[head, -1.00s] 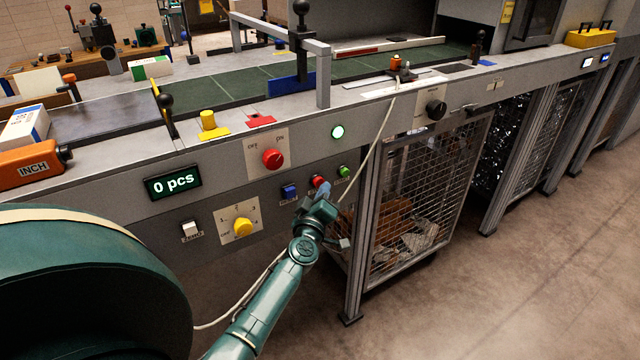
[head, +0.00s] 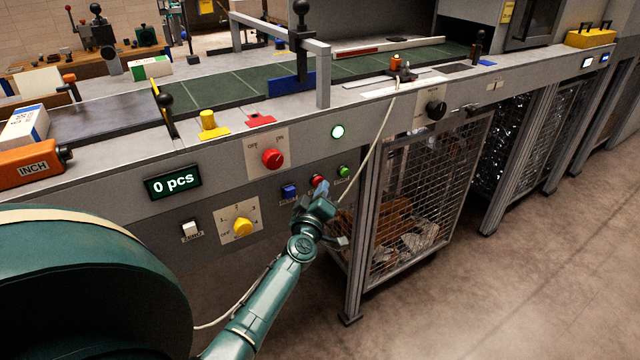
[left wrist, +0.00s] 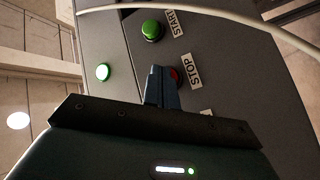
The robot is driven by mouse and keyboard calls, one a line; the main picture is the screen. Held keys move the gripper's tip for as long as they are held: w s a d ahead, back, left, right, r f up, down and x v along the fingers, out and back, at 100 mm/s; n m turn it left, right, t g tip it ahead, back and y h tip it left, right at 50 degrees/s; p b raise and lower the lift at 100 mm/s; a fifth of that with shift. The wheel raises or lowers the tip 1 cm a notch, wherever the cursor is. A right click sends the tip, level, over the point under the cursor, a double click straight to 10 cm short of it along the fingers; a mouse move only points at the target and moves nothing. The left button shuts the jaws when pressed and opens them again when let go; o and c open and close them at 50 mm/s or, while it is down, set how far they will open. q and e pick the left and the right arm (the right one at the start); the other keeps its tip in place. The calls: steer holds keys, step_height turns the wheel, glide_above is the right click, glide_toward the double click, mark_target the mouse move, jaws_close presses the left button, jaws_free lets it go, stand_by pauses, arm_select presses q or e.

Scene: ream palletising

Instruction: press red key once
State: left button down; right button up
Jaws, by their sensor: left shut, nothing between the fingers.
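The red key (head: 317,181) is a small round push button on the grey front panel, between a blue key (head: 289,191) and a green key (head: 344,171). In the left wrist view the red key (left wrist: 177,77) has a STOP label beside it and is partly hidden behind my fingers. My left gripper (head: 322,188) is shut and empty, its fingertips right at the red key. It also shows in the left wrist view (left wrist: 160,72). I cannot tell whether the tips touch the key. My right gripper is not in view.
A red rotary knob (head: 272,158), a yellow knob (head: 243,227), a white switch (head: 191,230) and a "0 pcs" display (head: 173,183) are on the same panel. A lamp (head: 338,132) glows green. A pale cable hangs close to my gripper. A mesh cage (head: 425,205) stands to the right.

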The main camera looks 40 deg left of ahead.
arm_select(q)
steer(key=shift+a, duration=0.1)
stand_by(0.4)
steer(key=shift+s+d+p, duration=0.3)
steer(key=shift+d+p, duration=0.05)
steer(key=shift+d, duration=0.45)
steer(key=shift+d, duration=0.1)
steer(key=d, duration=0.1)
steer(key=s+d+p, duration=0.1)
steer(key=d, duration=0.1)
steer(key=s+d, duration=0.1)
steer(key=shift+d+p, duration=0.2)
steer(key=shift+p, duration=0.1)
stand_by(0.5)
